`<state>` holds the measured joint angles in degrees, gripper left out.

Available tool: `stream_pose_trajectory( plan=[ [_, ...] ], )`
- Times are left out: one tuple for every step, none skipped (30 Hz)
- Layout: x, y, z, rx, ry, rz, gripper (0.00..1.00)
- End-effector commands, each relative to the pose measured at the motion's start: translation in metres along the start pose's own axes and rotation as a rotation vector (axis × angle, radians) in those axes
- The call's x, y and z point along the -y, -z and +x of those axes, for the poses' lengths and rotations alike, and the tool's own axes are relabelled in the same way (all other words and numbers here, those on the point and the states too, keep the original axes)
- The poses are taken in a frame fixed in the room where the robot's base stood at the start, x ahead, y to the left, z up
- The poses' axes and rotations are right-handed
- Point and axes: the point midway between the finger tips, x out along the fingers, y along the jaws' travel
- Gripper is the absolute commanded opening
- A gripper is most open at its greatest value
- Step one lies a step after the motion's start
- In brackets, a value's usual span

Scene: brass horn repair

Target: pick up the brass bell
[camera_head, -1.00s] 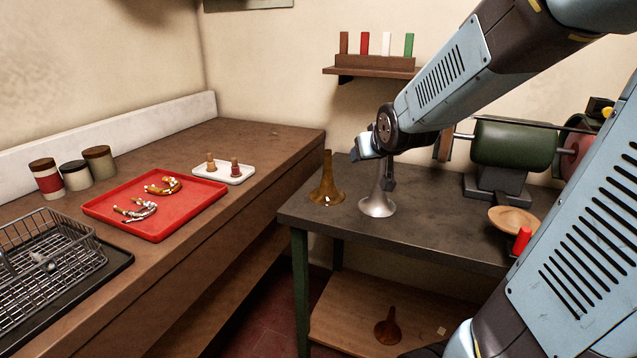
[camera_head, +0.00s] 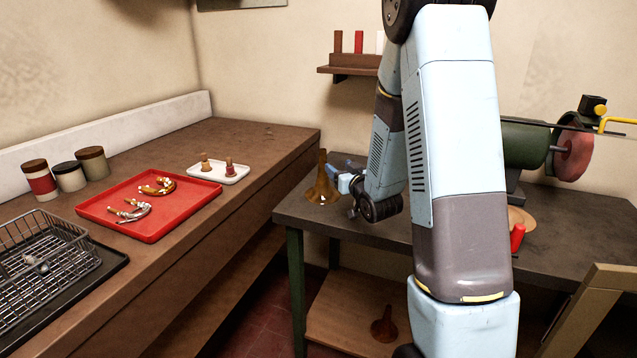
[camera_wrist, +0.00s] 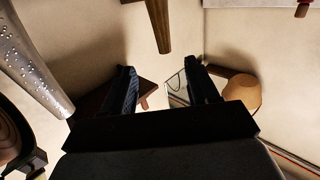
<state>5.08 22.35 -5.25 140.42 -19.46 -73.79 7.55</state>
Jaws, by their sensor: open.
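The brass bell (camera_head: 323,187) stands upright, flared end down, at the left end of the dark workbench (camera_head: 292,210). My gripper (camera_head: 341,186) is just right of it, overlapping its right edge in the head view. I cannot tell there whether they touch. In the wrist view my gripper (camera_wrist: 160,78) is open, with nothing between the fingers. A brown tapered tube (camera_wrist: 158,25), seemingly the bell's narrow end, hangs down from the top edge beyond the fingers.
A silvery speckled horn (camera_wrist: 32,62) is close at the left of the wrist view. The bench also holds a red cylinder (camera_head: 517,237) and a grinder with a red wheel (camera_head: 573,157). Left, a red tray (camera_head: 152,233) lies on the wooden counter (camera_head: 262,152).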

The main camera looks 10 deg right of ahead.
Motion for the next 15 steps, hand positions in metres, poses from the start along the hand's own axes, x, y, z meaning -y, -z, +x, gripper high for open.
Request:
stream_pose_trajectory(
  plan=[
    [0.000, -0.001, 0.002, -0.006, 0.002, 0.001, 0.59],
    [0.000, -0.001, 0.004, -0.008, 0.003, 0.001, 0.59],
    [0.000, -0.002, 0.008, -0.009, 0.003, 0.001, 0.59],
    [0.000, -0.002, 0.011, -0.010, 0.004, 0.001, 0.59],
    [0.000, -0.001, 0.016, -0.011, 0.004, 0.001, 0.59],
    [0.001, -0.001, 0.022, -0.010, 0.004, 0.001, 0.59],
    [0.001, -0.001, 0.028, -0.010, 0.004, 0.000, 0.59],
    [0.001, -0.001, 0.033, -0.011, 0.005, 0.000, 0.59],
    [0.001, -0.001, 0.040, -0.010, 0.005, 0.000, 0.59],
    [0.001, -0.001, 0.046, -0.009, 0.005, 0.000, 0.59],
    [0.001, -0.001, 0.051, -0.009, 0.005, 0.000, 0.59],
    [0.001, -0.001, 0.058, -0.010, 0.005, 0.000, 0.59],
    [0.002, -0.001, 0.062, -0.010, 0.005, 0.000, 0.59],
    [0.002, -0.001, 0.067, -0.009, 0.004, 0.000, 0.59],
    [0.002, -0.001, 0.072, -0.009, 0.004, 0.000, 0.59]
  ],
)
